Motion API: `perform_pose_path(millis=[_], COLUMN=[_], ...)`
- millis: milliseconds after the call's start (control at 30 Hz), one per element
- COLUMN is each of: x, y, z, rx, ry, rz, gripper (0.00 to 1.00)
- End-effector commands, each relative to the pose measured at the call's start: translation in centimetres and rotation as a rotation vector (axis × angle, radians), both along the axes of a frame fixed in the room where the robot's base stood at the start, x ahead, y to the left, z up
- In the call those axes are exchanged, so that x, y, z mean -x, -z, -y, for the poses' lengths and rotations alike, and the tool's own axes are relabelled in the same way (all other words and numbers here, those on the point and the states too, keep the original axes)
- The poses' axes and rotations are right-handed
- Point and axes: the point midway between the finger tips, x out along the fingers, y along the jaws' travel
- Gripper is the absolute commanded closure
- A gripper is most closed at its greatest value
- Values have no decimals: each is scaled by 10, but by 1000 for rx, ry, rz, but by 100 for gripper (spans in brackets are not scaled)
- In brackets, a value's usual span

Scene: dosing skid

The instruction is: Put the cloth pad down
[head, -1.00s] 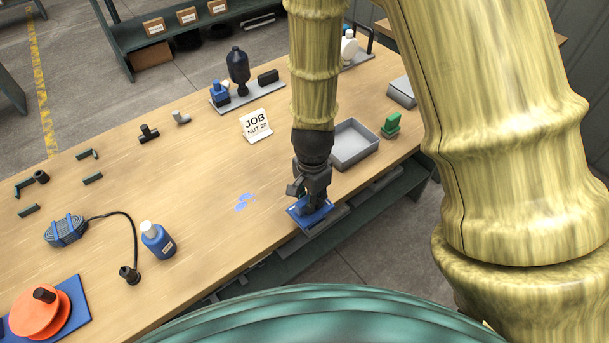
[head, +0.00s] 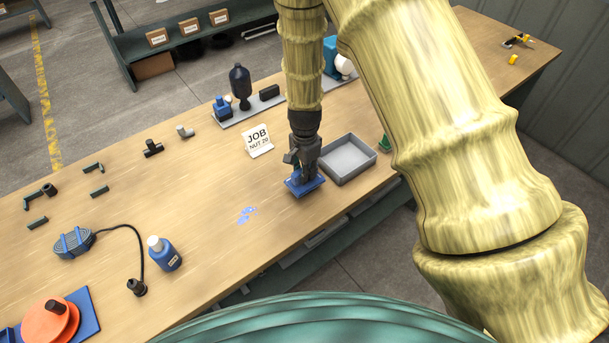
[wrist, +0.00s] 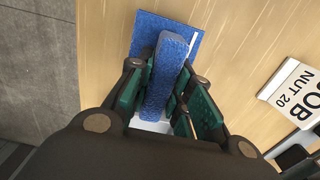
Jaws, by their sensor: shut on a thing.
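The cloth pad (head: 307,187) is blue and flat, with a raised ridge. My gripper (head: 303,172) points down over it, close to the bench's front edge and left of the grey tray. In the wrist view, my gripper's green-lined fingers (wrist: 165,95) are shut on the ridge of the pad (wrist: 149,28), one on each side. The pad's flat part spreads out beyond the fingers, with a white strip along one side. I cannot tell whether the pad touches the wooden bench (head: 200,230) or hangs just above it. My fingers and wrist hide part of it.
A blue wet patch (head: 246,214) lies left of the pad. The empty grey tray (head: 348,158) is to its right. The JOB sign (head: 257,140) stands behind. Bench between patch and sign is clear.

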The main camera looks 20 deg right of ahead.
Motion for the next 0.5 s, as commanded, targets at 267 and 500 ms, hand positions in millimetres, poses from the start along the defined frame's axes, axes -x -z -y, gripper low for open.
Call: perform_pose_path(millis=[267,500], x=[-1,-1], y=[12,33], z=[0,0], rx=[-1,-1], ry=[0,0], rz=[-1,-1], gripper=[100,100])
